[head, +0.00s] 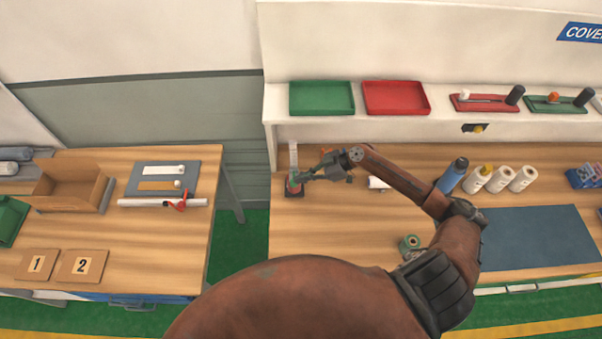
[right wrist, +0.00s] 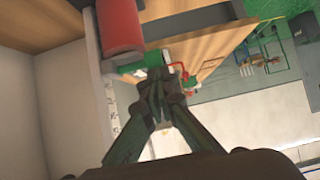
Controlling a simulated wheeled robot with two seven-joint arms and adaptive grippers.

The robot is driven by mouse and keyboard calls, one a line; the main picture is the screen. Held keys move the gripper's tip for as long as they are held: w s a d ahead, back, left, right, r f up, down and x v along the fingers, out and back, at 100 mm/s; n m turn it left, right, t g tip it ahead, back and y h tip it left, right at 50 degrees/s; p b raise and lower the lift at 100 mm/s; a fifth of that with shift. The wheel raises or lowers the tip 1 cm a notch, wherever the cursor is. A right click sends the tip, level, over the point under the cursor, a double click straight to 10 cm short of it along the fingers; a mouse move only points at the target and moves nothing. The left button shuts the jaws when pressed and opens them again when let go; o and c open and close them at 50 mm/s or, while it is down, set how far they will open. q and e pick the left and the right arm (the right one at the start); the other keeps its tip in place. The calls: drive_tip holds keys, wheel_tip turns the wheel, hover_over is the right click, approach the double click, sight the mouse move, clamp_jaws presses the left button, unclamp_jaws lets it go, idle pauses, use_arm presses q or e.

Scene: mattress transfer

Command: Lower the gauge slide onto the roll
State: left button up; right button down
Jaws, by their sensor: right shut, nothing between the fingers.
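The gauge stands at the left end of the right bench, with a pale upright post (head: 293,156) and a dark base (head: 293,194). A red roll (right wrist: 121,26) sits at the gauge beside the grey post (right wrist: 93,42) in the right wrist view. A green block (right wrist: 140,61), which looks like the gauge slide, lies between the roll and my fingers. I cannot tell whether it touches the roll. My right gripper (head: 300,178) is shut and empty, close against the green block; its fingertips also show in the right wrist view (right wrist: 158,82). My left gripper is out of view.
A green tray (head: 321,97) and a red tray (head: 396,97) sit on the back shelf. A blue bottle (head: 452,176) and white rolls (head: 500,179) stand right of my arm. A green tape roll (head: 409,243) lies near the front edge. Bare bench lies in front of the gauge.

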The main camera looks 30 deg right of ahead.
drive_tip(key=a+r+b+v, duration=0.1)
drive_tip(key=r+v, duration=0.1)
drive_tip(key=v, duration=1.1)
drive_tip(key=shift+w+a, duration=0.2)
drive_tip(key=shift+w, duration=0.2)
